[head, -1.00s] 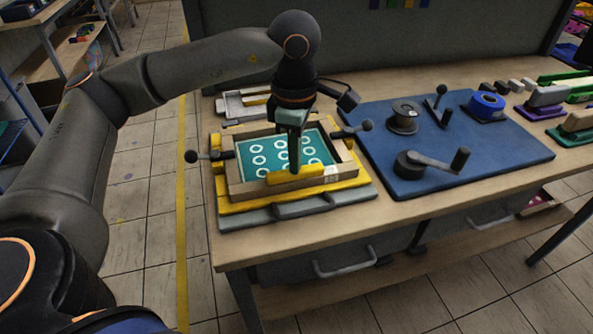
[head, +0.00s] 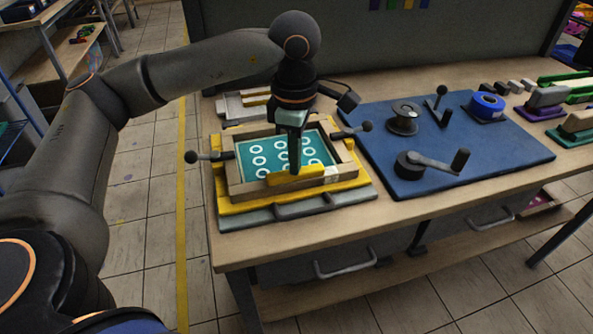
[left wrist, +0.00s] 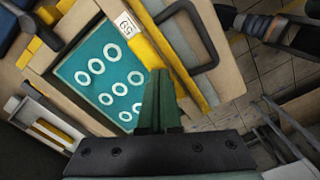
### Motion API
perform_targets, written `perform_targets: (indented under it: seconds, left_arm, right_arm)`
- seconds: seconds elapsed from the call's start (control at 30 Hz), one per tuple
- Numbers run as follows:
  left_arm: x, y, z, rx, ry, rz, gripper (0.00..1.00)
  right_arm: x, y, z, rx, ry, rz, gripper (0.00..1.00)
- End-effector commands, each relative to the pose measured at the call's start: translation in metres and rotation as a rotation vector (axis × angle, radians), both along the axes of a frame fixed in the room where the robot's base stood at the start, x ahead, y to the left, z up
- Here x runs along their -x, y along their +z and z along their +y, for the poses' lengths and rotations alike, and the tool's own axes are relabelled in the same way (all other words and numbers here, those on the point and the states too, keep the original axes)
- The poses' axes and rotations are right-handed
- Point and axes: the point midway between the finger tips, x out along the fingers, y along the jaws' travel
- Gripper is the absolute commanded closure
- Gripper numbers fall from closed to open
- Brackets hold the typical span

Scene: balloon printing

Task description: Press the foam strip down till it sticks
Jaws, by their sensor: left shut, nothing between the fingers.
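A screen frame (head: 232,180) with a teal mesh (head: 250,147) and white rings lies on a yellow and grey base. The yellow foam strip (head: 310,174) lies along the near inner side of the frame. It also shows in the left wrist view (left wrist: 143,53), partly hidden by my fingers. My left gripper (head: 294,171) points down with its closed fingertips at the middle of the strip, seemingly touching it. The gap, if any, is too small to tell. In the left wrist view the closed fingers (left wrist: 158,75) hold nothing. My right gripper is out of view.
Black-knobbed handles (head: 192,157) stick out at both sides of the frame. A blue mat (head: 480,150) to the right carries a spool, a crank and a blue tape roll (head: 487,104). A grey tray (head: 236,105) sits behind the frame.

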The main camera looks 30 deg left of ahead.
Motion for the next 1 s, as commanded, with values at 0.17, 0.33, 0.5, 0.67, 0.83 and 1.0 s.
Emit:
perform_targets:
  seconds: [0.17, 0.33, 0.5, 0.67, 0.83, 1.0]
  left_arm:
    - [0.002, 0.006, -0.001, -0.003, -0.003, 0.014, 1.00]
    - [0.001, 0.026, 0.000, -0.001, -0.002, 0.009, 1.00]
    - [0.001, 0.044, 0.000, 0.000, -0.001, 0.006, 1.00]
    - [0.001, 0.060, 0.000, -0.001, -0.001, 0.004, 1.00]
    - [0.001, 0.077, 0.000, 0.000, -0.001, 0.004, 1.00]
    - [0.001, 0.079, 0.000, 0.000, -0.001, 0.003, 1.00]
  right_arm:
    - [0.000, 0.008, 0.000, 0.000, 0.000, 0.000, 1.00]
    - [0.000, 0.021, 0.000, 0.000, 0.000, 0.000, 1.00]
    - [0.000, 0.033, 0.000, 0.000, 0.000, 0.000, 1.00]
    - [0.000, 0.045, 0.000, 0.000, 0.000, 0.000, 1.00]
    - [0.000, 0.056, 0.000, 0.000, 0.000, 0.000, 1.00]
    - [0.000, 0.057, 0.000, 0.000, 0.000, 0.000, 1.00]
